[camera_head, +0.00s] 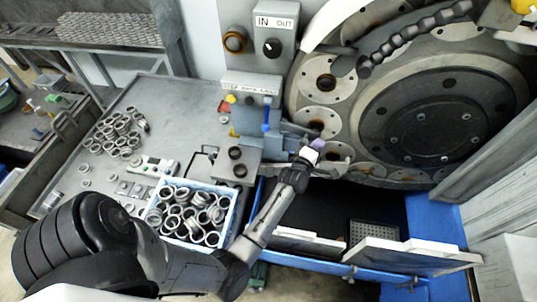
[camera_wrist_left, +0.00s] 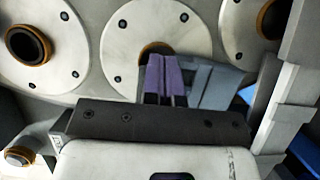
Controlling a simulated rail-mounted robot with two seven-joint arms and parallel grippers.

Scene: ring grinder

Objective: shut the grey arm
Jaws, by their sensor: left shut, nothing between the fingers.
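The grey arm (camera_head: 292,128) reaches right from the blue-handled mechanism (camera_head: 266,115) toward the big round grinder plate. It also shows in the left wrist view as a blue-grey bar (camera_wrist_left: 215,84) right of my fingers. My left gripper (camera_head: 317,143) is at the arm's outer end, beside the plate. Its purple fingers (camera_wrist_left: 166,80) are together and empty, close to the grey arm. I cannot tell whether they touch it. A ring-lined hole (camera_wrist_left: 155,50) is partly hidden behind the fingers. My right gripper is not in view.
The round plate (camera_head: 440,110) carries several discs with holes. A blue crate (camera_head: 232,212) full of metal rings stands on the table (camera_head: 175,95), with loose rings to its left. The IN/OUT panel (camera_head: 272,35) rises above. A dark opening with white panels (camera_head: 400,252) lies below.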

